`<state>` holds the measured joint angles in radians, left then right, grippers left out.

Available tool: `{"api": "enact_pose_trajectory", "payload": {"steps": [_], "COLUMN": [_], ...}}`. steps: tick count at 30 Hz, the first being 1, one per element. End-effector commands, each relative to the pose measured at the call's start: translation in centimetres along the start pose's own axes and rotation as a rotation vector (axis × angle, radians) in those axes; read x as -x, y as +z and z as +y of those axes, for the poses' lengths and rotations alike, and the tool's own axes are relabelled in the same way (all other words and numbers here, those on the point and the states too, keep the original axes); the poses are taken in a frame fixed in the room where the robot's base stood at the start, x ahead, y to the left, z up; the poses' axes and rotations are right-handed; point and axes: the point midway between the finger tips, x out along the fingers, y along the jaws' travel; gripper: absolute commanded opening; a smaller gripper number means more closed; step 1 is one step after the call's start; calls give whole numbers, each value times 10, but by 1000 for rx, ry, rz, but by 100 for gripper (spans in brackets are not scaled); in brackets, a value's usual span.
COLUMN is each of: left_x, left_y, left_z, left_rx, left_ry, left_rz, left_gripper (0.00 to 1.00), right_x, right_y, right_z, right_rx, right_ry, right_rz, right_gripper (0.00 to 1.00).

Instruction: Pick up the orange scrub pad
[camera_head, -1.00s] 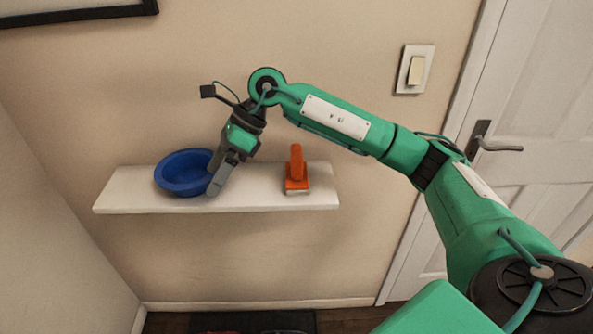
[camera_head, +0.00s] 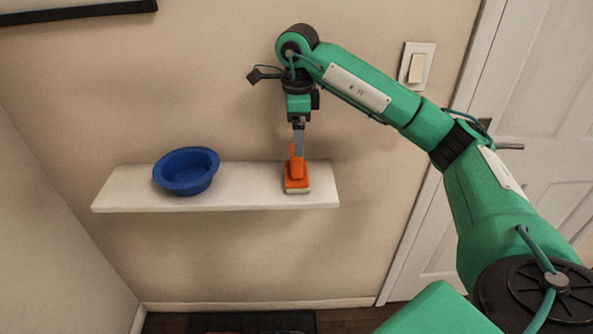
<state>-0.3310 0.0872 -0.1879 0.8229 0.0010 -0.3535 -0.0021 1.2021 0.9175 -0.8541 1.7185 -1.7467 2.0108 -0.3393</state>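The orange scrub pad (camera_head: 297,180) stands upright near the right end of the white shelf (camera_head: 240,190). It has an upright orange handle, a wider orange base and a pale underside. My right gripper (camera_head: 298,146) points down directly over it, with the fingertips at the top of the handle. The fingers are seen edge-on and overlap in this view, so whether they are apart, or touch the handle, cannot be told. My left gripper is not in view.
A blue bowl (camera_head: 187,172) sits on the left half of the shelf. The shelf between bowl and pad is clear. A light switch (camera_head: 417,68) is on the wall behind my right arm, and a white door (camera_head: 535,180) is at the right.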

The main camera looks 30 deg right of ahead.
Motion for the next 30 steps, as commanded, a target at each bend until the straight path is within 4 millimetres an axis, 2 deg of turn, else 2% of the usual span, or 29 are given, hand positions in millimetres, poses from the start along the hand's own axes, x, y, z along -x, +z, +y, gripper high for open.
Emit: {"api": "enact_pose_trajectory", "payload": {"steps": [3,11,14,21,30], "left_x": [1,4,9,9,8], "left_y": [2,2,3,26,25], "left_z": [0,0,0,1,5], "left_rx": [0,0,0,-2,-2], "left_ry": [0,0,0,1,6], "left_rz": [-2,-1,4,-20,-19], "left_gripper": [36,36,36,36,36], "right_x": [-17,-34,-46,-77,-81], "right_y": [0,0,1,2,2], "right_z": [0,0,-1,-2,-3], "right_rx": [0,0,1,1,1], "right_ry": [2,1,3,1,0], "right_rz": [1,1,1,1,-1], "right_gripper": [89,89,89,89,87]}}
